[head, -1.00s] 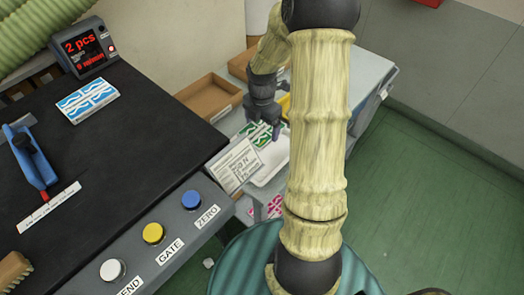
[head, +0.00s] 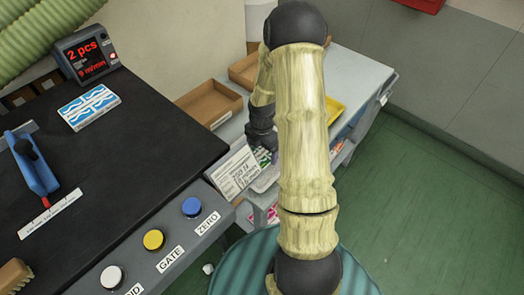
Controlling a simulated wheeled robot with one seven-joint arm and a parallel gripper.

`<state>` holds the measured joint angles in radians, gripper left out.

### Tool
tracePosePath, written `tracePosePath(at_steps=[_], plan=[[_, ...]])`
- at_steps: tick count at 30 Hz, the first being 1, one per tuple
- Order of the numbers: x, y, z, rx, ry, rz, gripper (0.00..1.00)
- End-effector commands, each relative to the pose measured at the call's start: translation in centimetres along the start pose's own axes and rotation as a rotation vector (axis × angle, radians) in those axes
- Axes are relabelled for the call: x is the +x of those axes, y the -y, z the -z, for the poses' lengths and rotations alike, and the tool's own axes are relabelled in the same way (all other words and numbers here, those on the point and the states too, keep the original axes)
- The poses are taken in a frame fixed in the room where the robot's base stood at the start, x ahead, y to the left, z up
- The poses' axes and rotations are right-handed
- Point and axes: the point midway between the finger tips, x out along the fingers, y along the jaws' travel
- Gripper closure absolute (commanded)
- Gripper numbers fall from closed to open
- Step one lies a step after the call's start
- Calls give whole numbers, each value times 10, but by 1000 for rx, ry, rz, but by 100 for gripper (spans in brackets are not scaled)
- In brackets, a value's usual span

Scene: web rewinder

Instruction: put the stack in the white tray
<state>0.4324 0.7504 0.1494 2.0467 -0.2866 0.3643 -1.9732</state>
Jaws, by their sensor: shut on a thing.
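My gripper (head: 267,153) is low over the side table, shut on the green-and-white printed stack (head: 262,156). Only a small part of the stack shows between the fingers and the white card. The white tray (head: 265,183) lies under and in front of the gripper, mostly hidden by my arm and the card. I cannot tell whether the stack touches the tray floor. A blue-and-white printed stack (head: 88,107) lies flat on the black bench top.
A white printed card (head: 235,173) stands in front of the tray. Brown cardboard trays (head: 208,101) and a yellow tray (head: 335,112) are on the side table (head: 352,73). The black bench (head: 120,165) has blue, yellow and white buttons along its edge.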

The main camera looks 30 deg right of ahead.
Motion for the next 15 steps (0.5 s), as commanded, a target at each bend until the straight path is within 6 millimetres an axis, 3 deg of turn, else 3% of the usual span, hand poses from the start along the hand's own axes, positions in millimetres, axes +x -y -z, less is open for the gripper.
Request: tracePosePath(at_steps=[3, 14, 15], plan=[[9, 0, 0, -1, 1, 0, 42], [13, 0, 0, 0, 1, 0, 42], [13, 0, 0, 0, 1, 0, 8]])
